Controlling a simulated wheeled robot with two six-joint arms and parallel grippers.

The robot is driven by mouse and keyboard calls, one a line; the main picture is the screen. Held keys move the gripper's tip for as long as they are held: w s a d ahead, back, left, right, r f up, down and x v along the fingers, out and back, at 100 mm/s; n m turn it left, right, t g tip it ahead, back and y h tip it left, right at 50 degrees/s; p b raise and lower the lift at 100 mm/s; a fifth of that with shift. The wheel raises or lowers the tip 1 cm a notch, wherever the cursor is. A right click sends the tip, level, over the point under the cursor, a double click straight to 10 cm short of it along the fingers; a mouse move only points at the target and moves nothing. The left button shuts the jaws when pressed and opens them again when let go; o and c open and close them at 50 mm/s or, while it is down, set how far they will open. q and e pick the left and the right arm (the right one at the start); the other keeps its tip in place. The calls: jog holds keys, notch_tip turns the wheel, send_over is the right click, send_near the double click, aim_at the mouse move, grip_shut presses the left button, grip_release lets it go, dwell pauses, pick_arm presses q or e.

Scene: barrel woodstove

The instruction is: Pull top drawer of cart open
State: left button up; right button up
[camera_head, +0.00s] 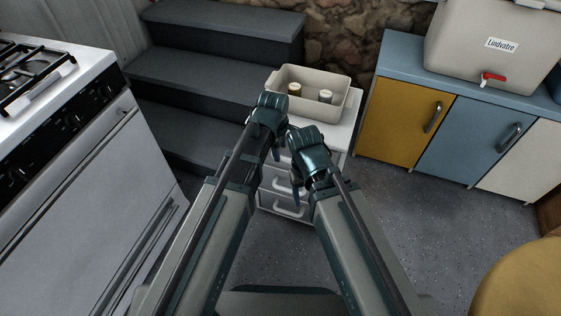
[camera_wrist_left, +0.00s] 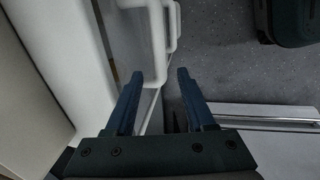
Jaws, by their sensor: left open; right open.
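The white cart (camera_head: 345,130) stands beyond my grippers, with several drawers stacked in its front. The top drawer is mostly hidden behind my grippers in the head view; lower drawer handles (camera_head: 289,210) show below them. My left gripper (camera_head: 278,150) is at the upper part of the cart's front. In the left wrist view its open fingers (camera_wrist_left: 160,88) are on either side of the lower end of the nearest white handle (camera_wrist_left: 157,60). Contact cannot be told. My right gripper (camera_head: 296,190) is open, lower and to the right, in front of the drawers.
A beige bin (camera_head: 340,112) with two light-topped containers sits on the cart. Dark steps (camera_head: 190,80) rise behind left, and a white stove (camera_head: 90,180) stands at left. A cabinet (camera_head: 405,120) with yellow and blue doors stands right.

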pick_arm(q)
jog(key=shift+w+d+f+b, duration=0.1)
jog(key=shift+w+f+b, duration=0.1)
jog(key=shift+f+b, duration=0.65)
jog(key=shift+w+d+f+b, duration=0.15)
jog(key=shift+f+b, duration=0.35)
jog(key=shift+f, duration=0.5)
jog(key=shift+a, duration=0.1)
grip_shut()
